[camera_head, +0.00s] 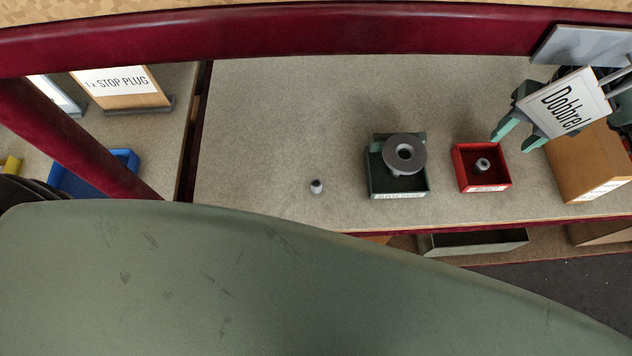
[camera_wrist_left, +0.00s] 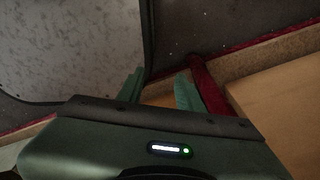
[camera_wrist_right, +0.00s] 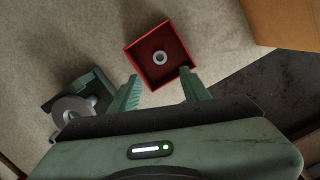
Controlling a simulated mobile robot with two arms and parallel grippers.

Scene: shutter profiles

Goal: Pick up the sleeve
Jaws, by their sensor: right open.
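A small grey ring-shaped piece with a hole, which looks like the sleeve (camera_head: 483,164), sits inside a red box (camera_head: 462,176) on the bench. It also shows in the right wrist view (camera_wrist_right: 160,57). Another small grey piece with a dark top (camera_head: 316,187) stands alone on the bench; I cannot tell whether it is a sleeve too. My right gripper (camera_head: 511,141) is open and empty, above and beside the red box, its fingers pointing towards it in the right wrist view (camera_wrist_right: 159,76). My left gripper (camera_wrist_left: 160,74) is open and empty, away from these pieces.
A dark green box (camera_head: 398,189) with a large grey flanged ring (camera_head: 405,153) stands left of the red box. A cardboard box (camera_head: 590,165) stands right. A blue bin (camera_head: 125,162) is far left. A dark red beam (camera_head: 300,32) crosses the top.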

